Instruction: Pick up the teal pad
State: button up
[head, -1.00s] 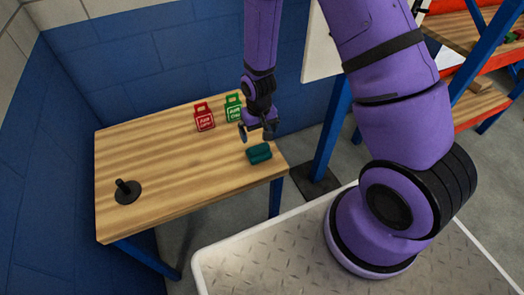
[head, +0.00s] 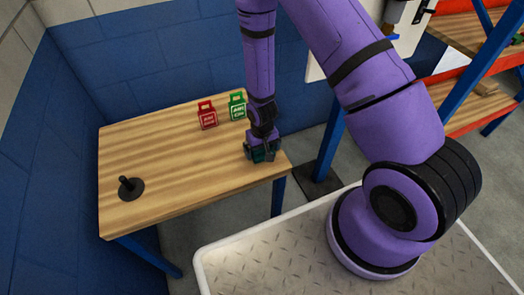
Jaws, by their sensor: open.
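The teal pad (head: 259,156) lies on the wooden table (head: 180,160) near its right end. My gripper (head: 262,155) is down at the pad, pointing downward, with its open fingers around or just over it. The fingers and wrist hide part of the pad. I cannot tell whether the fingers touch it.
Blue walls close off the back and left. The table's middle is clear.

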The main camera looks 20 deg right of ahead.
jog(key=shift+f, duration=0.4)
jog(key=c, duration=0.8)
jog(key=shift+r, duration=0.15)
